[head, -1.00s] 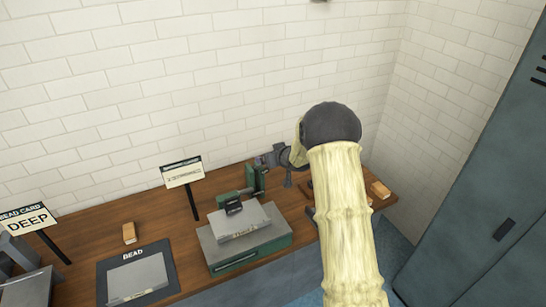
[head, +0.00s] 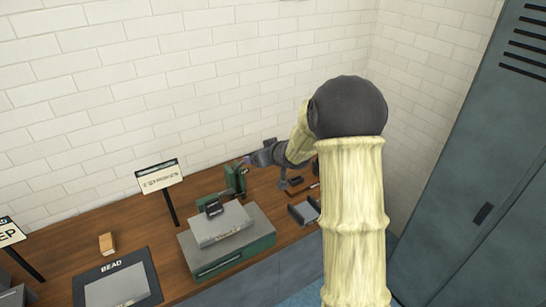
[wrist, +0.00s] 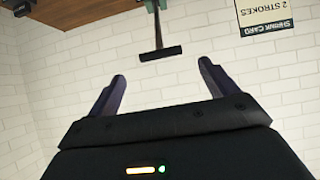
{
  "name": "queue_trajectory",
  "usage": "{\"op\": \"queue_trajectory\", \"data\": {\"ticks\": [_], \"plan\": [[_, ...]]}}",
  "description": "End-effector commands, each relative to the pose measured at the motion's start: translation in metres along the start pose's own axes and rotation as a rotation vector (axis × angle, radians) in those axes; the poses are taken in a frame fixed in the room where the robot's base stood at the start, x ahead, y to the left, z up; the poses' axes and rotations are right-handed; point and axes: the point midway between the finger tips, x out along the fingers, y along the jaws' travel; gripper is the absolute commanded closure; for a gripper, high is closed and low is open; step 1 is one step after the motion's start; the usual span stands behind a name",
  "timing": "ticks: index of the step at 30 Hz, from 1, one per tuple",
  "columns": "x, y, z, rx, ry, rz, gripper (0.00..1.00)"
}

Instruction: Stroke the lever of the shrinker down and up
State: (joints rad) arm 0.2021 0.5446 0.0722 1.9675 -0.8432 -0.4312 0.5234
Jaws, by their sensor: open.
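The shrinker is a green machine (head: 235,181) with a base box (head: 228,256) on the bench. The crossbar appears just beyond the fingertips, in line with the gap; contact is not visible. In the head view my gripper (head: 254,158) is close to the machine's top, and the lever cannot be made out.
The shrink card (head: 160,177) stands left of the machine and reads "2 STROKES" in the wrist view (wrist: 266,15). A bead mat (head: 82,287) and a wooden block (head: 107,243) lie left. A small tray (head: 304,212) sits right. A locker (head: 470,180) stands at right.

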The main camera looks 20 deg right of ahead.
Motion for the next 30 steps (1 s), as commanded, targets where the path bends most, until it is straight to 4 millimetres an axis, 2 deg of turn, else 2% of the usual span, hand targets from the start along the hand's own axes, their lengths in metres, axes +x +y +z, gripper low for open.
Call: {"op": "queue_trajectory", "data": {"ticks": [6,12,16,26,30], "plan": [[-0.039,0.001,-0.001,0.000,0.004,0.003,0.15],[-0.067,0.001,-0.001,0.001,0.003,0.002,0.15],[-0.075,-0.001,-0.001,-0.001,0.002,-0.001,0.15],[-0.075,-0.001,0.000,0.000,0.000,0.001,0.15],[-0.080,-0.003,0.010,0.006,-0.031,0.036,0.15]]}}
